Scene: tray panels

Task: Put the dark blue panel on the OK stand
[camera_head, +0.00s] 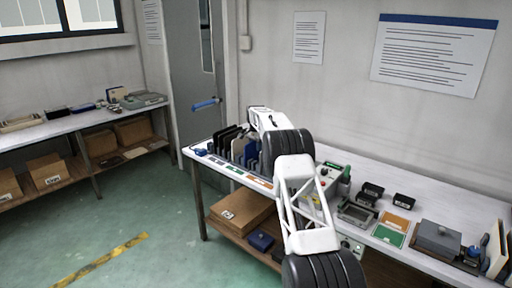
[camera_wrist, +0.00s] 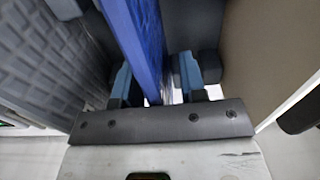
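In the head view, several upright panels, dark and blue, stand in a row at the left end of the table. A blue panel (camera_head: 251,154) shows there beside my arm. My gripper is hidden behind my arm in that view. In the wrist view, my gripper (camera_wrist: 160,80) has a finger on each side of an upright blue panel (camera_wrist: 143,40). The left finger is very close to the panel. A narrow strip shows between the panel and the right finger, so I cannot tell whether both fingers press on it. I cannot pick out the OK stand with certainty.
In the wrist view, a grey textured panel (camera_wrist: 45,55) is close on the left and a brown panel (camera_wrist: 270,50) on the right. In the head view, black bins (camera_head: 373,189), a grey box (camera_head: 438,238) and upright panels (camera_head: 497,250) occupy the table's right side.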

